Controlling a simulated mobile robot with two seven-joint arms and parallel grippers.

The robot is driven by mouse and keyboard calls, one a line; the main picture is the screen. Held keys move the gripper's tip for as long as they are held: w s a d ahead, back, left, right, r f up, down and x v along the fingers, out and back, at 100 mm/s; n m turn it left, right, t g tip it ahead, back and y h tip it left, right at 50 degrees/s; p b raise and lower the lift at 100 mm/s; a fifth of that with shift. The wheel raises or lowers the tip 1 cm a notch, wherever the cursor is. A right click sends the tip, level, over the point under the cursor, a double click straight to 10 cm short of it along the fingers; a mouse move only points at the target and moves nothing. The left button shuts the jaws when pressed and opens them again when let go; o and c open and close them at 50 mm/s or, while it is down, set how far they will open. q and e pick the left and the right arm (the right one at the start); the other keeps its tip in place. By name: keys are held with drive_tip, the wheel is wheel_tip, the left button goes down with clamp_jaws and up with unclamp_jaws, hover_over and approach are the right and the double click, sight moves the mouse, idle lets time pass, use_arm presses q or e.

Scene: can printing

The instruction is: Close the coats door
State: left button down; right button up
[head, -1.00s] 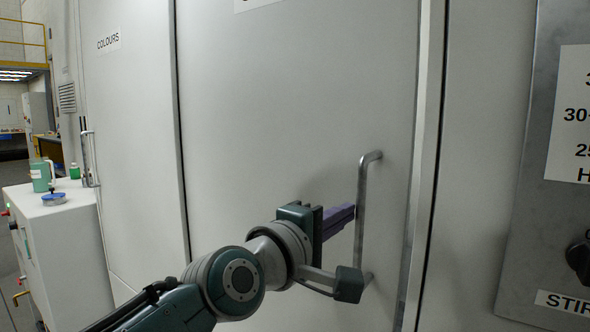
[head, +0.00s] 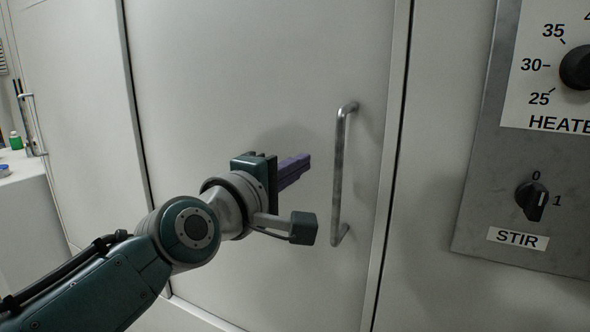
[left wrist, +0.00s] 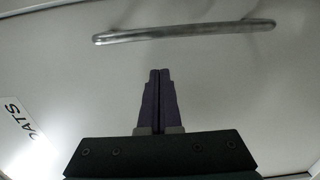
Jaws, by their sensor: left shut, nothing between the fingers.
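The coats door (head: 230,80) is a large pale panel in the middle of the head view. It stands about level with the panels beside it, with a thin dark gap along its right edge. Its metal bar handle (head: 340,170) is upright near that edge; it also crosses the top of the left wrist view (left wrist: 185,32). Part of the label (left wrist: 22,130) reads "OATS" in the left wrist view. My left gripper (head: 308,160) is shut and empty, its purple fingers just left of the handle, apart from it. I cannot tell whether the fingertips touch the door. My right gripper is not in view.
A grey control panel (head: 475,170) with a heater knob (head: 580,68) and a stir knob (head: 532,200) is on the right. Another pale door with a handle (head: 34,125) is at the left. A white cabinet (head: 25,215) stands at the far left.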

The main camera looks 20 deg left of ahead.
use_arm(q)
drive_tip(key=s+a, duration=0.2)
drive_tip(key=s, duration=0.8)
drive_tip(key=s+d+f+m+g+h+p, duration=0.2)
drive_tip(key=s+d+f+m+g, duration=0.3)
drive_tip(key=s+f+m+g, duration=0.35)
drive_tip(key=s+a+f+m+g+y, duration=0.25)
drive_tip(key=s+m, duration=0.25)
drive_tip(key=s, duration=0.3)
drive_tip(key=s+a+f+m+g+y, duration=0.1)
drive_tip(key=s+a+m+g+y, duration=0.15)
drive_tip(key=s+m, duration=0.45)
wheel_tip(320, 180, up, 38)
drive_tip(key=s+n+h+p, duration=0.1)
drive_tip(key=n+p, duration=0.1)
drive_tip(key=p, duration=3.6)
drive_tip(key=shift+s+d+g, duration=0.35)
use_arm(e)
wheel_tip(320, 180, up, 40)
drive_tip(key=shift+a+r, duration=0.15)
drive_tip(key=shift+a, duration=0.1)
use_arm(q)
drive_tip(key=shift+f, duration=0.1)
drive_tip(key=shift+d, duration=0.1)
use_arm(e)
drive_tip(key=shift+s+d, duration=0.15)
